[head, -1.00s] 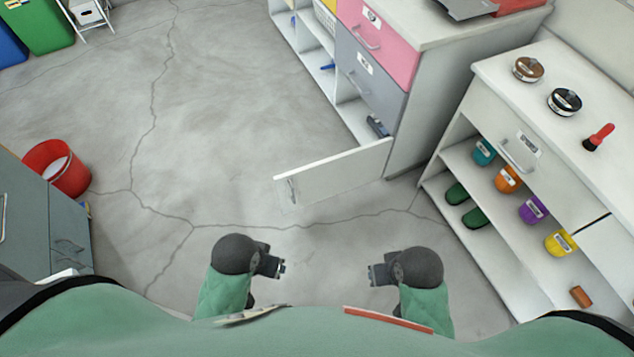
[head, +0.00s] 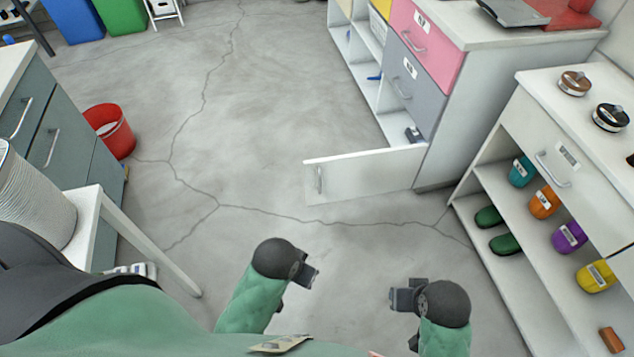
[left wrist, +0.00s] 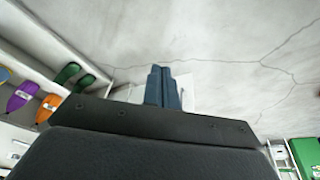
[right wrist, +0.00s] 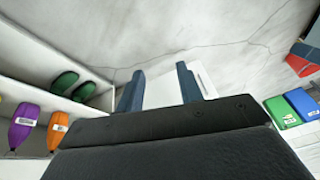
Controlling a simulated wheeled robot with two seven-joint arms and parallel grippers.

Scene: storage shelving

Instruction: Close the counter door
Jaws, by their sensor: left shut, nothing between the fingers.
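The white counter door (head: 368,174) stands swung open from the lower right of the counter (head: 470,100), with a handle (head: 319,179) near its free edge. The open compartment behind it holds a dark item (head: 413,134). My left gripper (head: 312,277) is below the door in the head view, apart from it; its fingers are together and empty in the left wrist view (left wrist: 162,88). My right gripper (head: 392,298) is farther right, also apart from the door. Its fingers are spread and empty in the right wrist view (right wrist: 160,88).
A white shelf unit (head: 560,130) with colored shoes stands at the right. A red bucket (head: 110,130), grey cabinet (head: 60,140) and white stool (head: 88,222) are at the left. The floor (head: 260,130) left of the door is clear.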

